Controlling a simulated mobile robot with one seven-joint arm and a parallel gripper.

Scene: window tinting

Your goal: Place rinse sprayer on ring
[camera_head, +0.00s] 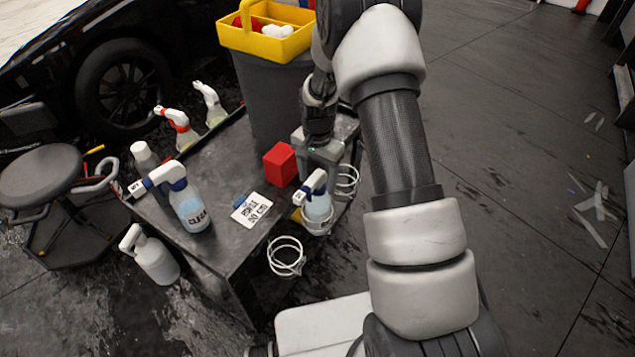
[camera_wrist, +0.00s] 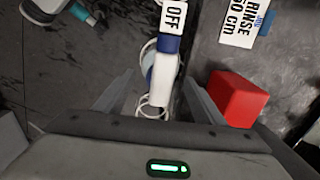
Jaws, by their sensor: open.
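A spray bottle (camera_head: 318,206) with a white and blue head stands at the table's near right edge, inside a white wire ring (camera_head: 316,228). It appears upright. My gripper (camera_head: 322,160) is just behind it, at its upper part. In the wrist view the sprayer's white head (camera_wrist: 160,80), with an "OFF" label, lies between the two open fingers (camera_wrist: 160,100), with gaps on both sides. Part of the ring shows below it. How deep the bottle sits in the ring is hard to tell. Empty rings hang in front (camera_head: 287,257) and behind (camera_head: 347,180).
A second blue and white sprayer (camera_head: 190,205) stands on the dark table (camera_head: 215,165). A red block (camera_head: 280,164) and a card reading "RINSE" (camera_head: 251,208) lie near my gripper. A grey bin with a yellow tray (camera_head: 265,40) rises behind. The floor at right is open.

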